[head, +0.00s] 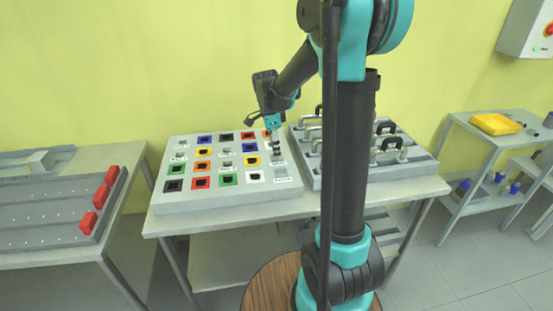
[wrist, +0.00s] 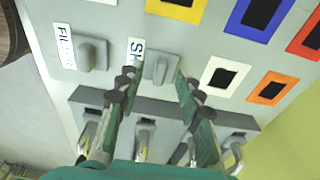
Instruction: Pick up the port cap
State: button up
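My gripper (wrist: 156,76) is open, pointing down over a sloped grey panel (head: 230,201). In the wrist view a grey cap-like piece with a raised grip (wrist: 157,66) shows between the two fingertips, beside a white label starting "SH". The fingers appear on either side of it; I cannot tell whether they touch it. A similar grey piece (wrist: 91,54) sits to the left beside a label starting "FIL". I cannot tell which one the port cap is. In the head view my gripper (head: 276,143) is at the panel's right side and partly hides the pieces there.
The panel carries several coloured square frames, such as a blue one (wrist: 258,15) and an orange one (wrist: 272,88). A grey rack with black and metal handles (head: 410,170) stands close on the right. A left table (head: 50,257) holds red blocks; a yellow tray (head: 495,124) is far right.

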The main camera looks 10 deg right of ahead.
jog(key=shift+f, duration=0.3)
jog(key=shift+c, duration=0.6)
grip_shut()
jog(key=shift+r, duration=0.1)
